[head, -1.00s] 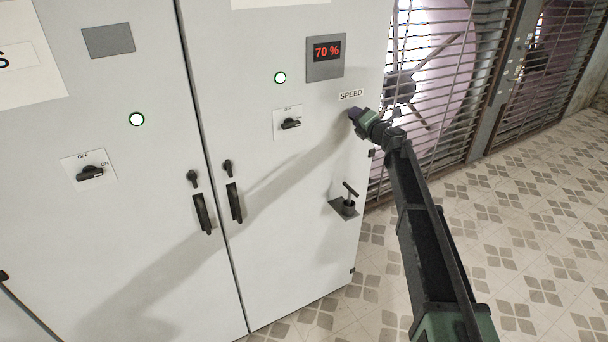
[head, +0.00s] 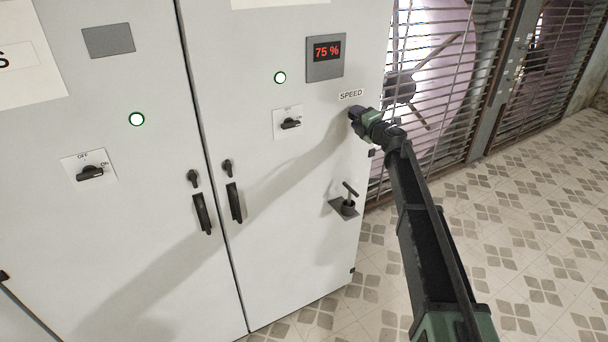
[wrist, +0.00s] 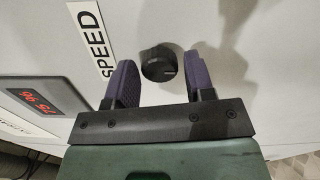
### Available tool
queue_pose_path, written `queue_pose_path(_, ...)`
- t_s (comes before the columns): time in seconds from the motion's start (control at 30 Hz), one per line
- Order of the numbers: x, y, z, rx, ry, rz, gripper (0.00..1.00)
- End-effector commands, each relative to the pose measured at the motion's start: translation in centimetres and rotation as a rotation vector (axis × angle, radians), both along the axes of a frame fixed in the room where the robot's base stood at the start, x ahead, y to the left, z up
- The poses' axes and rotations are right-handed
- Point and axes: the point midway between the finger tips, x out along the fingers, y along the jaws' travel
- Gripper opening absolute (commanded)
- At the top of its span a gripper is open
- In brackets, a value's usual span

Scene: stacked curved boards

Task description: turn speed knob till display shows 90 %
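The speed knob (wrist: 159,63) is round and black with a pale mark near its edge, on the grey cabinet front. In the wrist view it sits between the two purple fingers of my gripper (wrist: 160,76). The fingers stand on either side of it, with a narrow gap seen at each side, so the gripper looks open around it. In the head view my gripper (head: 354,114) is at the cabinet's right edge and hides the knob. The display (head: 326,50) reads 75 % in red; it also shows in the wrist view (wrist: 38,101). The SPEED label (head: 351,95) is just above the gripper.
A rotary switch (head: 290,124) and a lit round lamp (head: 280,78) are left of my gripper. A T-shaped handle (head: 348,199) sticks out below. A fan grille (head: 430,90) stands to the right. The tiled floor (head: 520,230) at right is clear.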

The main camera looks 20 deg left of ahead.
Motion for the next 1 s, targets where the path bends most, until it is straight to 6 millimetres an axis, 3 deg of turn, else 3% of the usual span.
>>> queue_pose_path(0.33,-0.3,-0.3,0.0,0.000,0.000,-0.001,0.52)
queue_pose_path(0.77,-4.0,-4.0,0.0,0.000,0.000,-0.001,0.52)
queue_pose_path(1.0,-4.1,-4.3,0.0,0.000,0.000,0.000,0.52)
